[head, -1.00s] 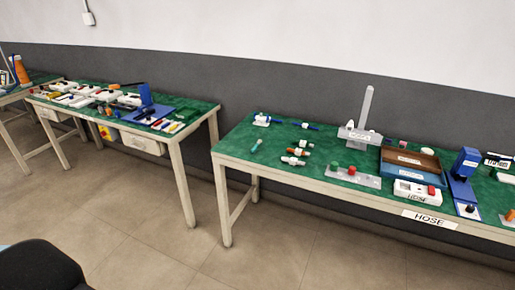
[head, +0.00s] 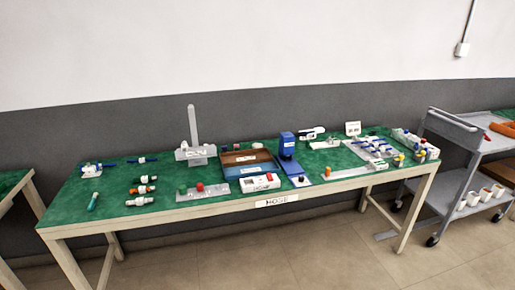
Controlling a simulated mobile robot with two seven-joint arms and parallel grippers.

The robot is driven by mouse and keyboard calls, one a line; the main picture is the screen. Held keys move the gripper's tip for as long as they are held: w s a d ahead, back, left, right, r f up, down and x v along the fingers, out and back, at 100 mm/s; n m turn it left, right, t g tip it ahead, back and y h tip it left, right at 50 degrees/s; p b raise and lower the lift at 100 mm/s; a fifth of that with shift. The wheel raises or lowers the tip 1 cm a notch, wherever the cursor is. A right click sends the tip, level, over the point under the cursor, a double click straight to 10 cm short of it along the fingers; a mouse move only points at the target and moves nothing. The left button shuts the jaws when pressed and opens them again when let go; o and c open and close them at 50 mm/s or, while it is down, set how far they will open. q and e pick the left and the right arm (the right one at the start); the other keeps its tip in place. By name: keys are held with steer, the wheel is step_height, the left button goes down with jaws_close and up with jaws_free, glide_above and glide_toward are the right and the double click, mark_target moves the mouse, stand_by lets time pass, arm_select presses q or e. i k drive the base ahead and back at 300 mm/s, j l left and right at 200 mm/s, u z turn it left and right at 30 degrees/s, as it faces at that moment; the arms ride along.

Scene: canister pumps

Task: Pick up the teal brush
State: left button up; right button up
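The teal brush (head: 93,201) lies near the left end of the green-topped table (head: 160,174) in the head view. It is a small, slim teal piece lying alone, left of some small fittings. Neither of my grippers shows in the head view.
Fittings (head: 142,189) lie right of the brush, and a white-and-blue piece (head: 91,170) stands behind it. A grey stand (head: 195,150), brown and blue trays (head: 247,164) and a blue device (head: 287,152) fill the middle. A grey cart (head: 455,150) stands right. Floor (head: 300,245) in front is clear.

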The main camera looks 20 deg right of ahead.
mark_target(91, 207)
steer(key=i+j+z, duration=0.1)
steer(key=j, duration=0.25)
steer(key=i+j, duration=0.25)
steer(key=j, duration=0.15)
steer(key=i+j+z, duration=0.15)
steer(key=j, duration=0.2)
steer(key=i+j, duration=0.2)
steer(key=j, duration=0.2)
steer(key=i+j+z, duration=0.15)
steer(key=j, duration=0.25)
steer(key=i+j, duration=0.15)
steer(key=j, duration=0.25)
steer(key=i+j+z, duration=0.15)
steer(key=j, duration=0.25)
